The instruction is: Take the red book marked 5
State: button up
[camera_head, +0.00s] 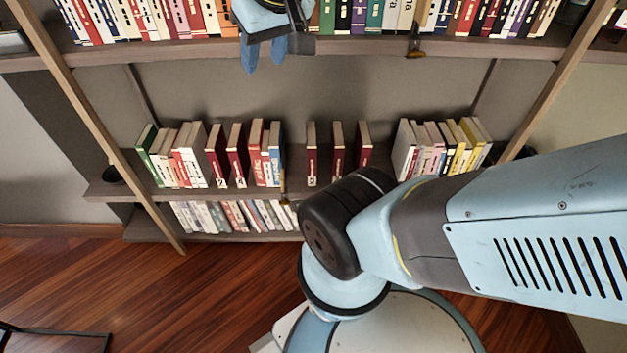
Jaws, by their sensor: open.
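Several dark red books stand upright on the middle shelf. Two are left of centre, a left one (216,158) and a right one (237,158). Three stand apart at the centre: a left one (311,158), a middle one (337,150) and a right one (363,147). White marks show low on some spines, but they are too small to read surely, so I cannot tell which book is marked 5. My gripper (264,53) is at the top, in front of the upper shelf. Its blue fingers point down, open, with nothing seen between them.
The upper shelf (350,46) is packed with books. On the middle shelf (280,191), mixed books flank the red ones, with gaps around the central three. Slanted wooden posts (107,137) frame the bookcase. Wooden floor (90,285) lies at lower left.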

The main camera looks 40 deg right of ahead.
aim_at(311, 127)
jog(key=k, duration=0.75)
jog(key=z, duration=0.25)
jog(key=i, duration=0.9)
jog(key=u, duration=0.25)
jog(key=k, duration=0.75)
jog(key=u, duration=0.5)
